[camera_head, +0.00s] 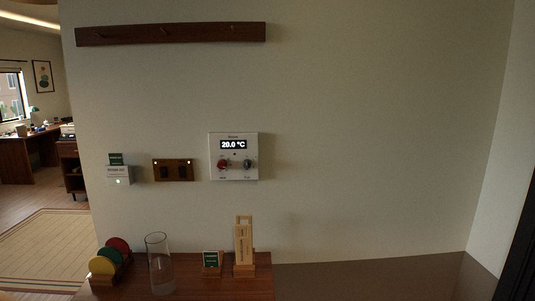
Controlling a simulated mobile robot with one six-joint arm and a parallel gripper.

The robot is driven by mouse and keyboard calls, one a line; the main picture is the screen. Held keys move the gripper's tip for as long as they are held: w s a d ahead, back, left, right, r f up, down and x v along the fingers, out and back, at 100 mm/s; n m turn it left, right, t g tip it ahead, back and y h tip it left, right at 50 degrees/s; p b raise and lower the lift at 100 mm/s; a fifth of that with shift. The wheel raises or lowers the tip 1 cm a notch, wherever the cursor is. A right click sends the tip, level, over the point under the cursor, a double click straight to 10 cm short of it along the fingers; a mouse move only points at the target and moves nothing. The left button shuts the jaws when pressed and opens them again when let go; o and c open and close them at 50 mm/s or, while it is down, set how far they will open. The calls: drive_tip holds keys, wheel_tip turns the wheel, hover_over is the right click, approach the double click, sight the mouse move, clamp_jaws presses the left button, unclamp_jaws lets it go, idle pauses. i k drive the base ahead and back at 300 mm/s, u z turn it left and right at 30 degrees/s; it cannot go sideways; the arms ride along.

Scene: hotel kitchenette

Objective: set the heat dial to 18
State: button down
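A white thermostat panel (234,157) is mounted on the wall, left of the picture's middle. Its dark display (233,145) reads 20.0 °C. Below the display sit two knobs: a red dial (223,164) on the left and a dark grey dial (248,164) on the right. Small labels under the knobs are too small to read surely, so I cannot tell from the lettering which is the heat dial. My gripper is not in view.
A brown switch plate (173,170) and a white card holder (119,175) are on the wall to the left. Below, a wooden counter (215,289) holds a glass cylinder (160,265), coloured discs (103,265) and wooden stands (243,246). The wall right of the panel is bare.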

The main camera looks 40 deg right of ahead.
sight(222, 165)
drive_tip(key=z, duration=0.75)
drive_tip(key=k, duration=1)
drive_tip(key=i, duration=0.8)
